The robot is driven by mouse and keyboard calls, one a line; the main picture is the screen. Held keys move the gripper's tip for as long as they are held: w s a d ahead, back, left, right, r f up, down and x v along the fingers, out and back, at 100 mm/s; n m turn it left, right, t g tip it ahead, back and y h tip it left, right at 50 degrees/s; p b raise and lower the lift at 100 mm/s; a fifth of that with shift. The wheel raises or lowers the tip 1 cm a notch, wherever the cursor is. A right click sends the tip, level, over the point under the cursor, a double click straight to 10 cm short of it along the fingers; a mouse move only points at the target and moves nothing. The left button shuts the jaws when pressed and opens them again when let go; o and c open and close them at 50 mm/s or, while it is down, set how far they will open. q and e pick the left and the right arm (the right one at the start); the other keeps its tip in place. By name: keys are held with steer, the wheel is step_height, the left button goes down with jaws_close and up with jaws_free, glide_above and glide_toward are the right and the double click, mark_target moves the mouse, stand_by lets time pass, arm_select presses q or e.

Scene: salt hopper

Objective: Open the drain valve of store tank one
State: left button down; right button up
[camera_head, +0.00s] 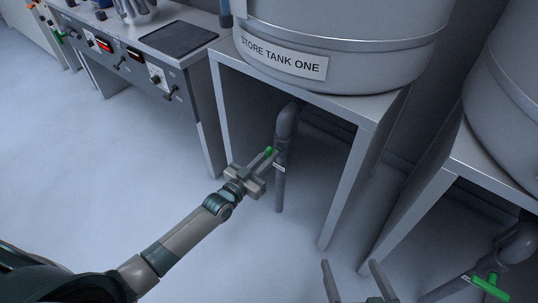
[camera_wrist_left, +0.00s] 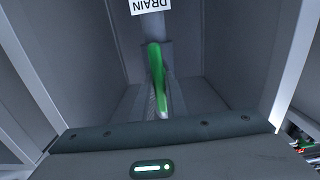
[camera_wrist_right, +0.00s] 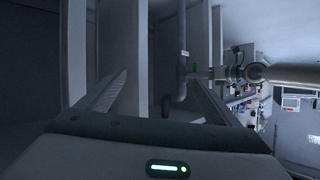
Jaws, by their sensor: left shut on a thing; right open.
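Store tank one (camera_head: 350,25) is a grey drum with a name label, on a metal stand. Its grey drain pipe (camera_head: 287,125) hangs below the stand's top. A green valve handle (camera_head: 268,150) is on this pipe. My left gripper (camera_head: 266,162) is shut on the handle, which also shows between the fingers in the left wrist view (camera_wrist_left: 155,70), beneath a DRAIN label (camera_wrist_left: 150,5). The fingers partly hide the handle. My right gripper (camera_head: 355,268) is open and empty, low in front of the stand. The pipe also shows beyond it in the right wrist view (camera_wrist_right: 181,75).
Another tank (camera_head: 510,110) stands at the right, with its own green valve handle (camera_head: 490,286) below. A bench (camera_head: 150,40) with a control panel is at the upper left. Stand legs (camera_head: 345,190) flank the pipe. The floor (camera_head: 90,170) at the left is clear.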

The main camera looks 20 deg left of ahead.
arm_select(q)
steer(key=c, duration=1.8)
jaws_free()
steer(key=shift+o, duration=0.2)
steer(key=shift+s, duration=0.15)
steer(key=p+v, duration=0.2)
steer(key=v, duration=1.5)
arm_select(e)
steer(key=s+d+f+g+h, duration=0.1)
steer(key=s+d+f+g, duration=0.1)
steer(key=s+f+g, duration=0.2)
steer(key=shift+s+d+f, duration=0.2)
steer(key=shift+d+f, duration=0.05)
steer(key=shift+f, duration=0.25)
arm_select(q)
steer(key=shift+s, duration=0.1)
